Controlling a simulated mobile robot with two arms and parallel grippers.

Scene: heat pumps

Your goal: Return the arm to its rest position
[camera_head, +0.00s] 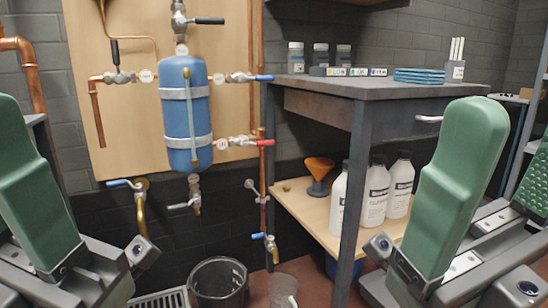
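My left gripper (28,180) is at the left edge of the head view. One green finger shows in full and the rest is cut off by the frame, so its opening cannot be judged. My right gripper (513,130) is at the right edge, in front of the workbench. Its two green fingers stand apart, and I see nothing between them. Neither gripper appears to touch anything.
A blue tank (186,115) with pipes and valves hangs on a wooden panel (135,60). A workbench (370,88) stands at right, with bottles (376,193) on its lower shelf. A black bucket (218,284) and a clear jug (283,291) stand on the floor.

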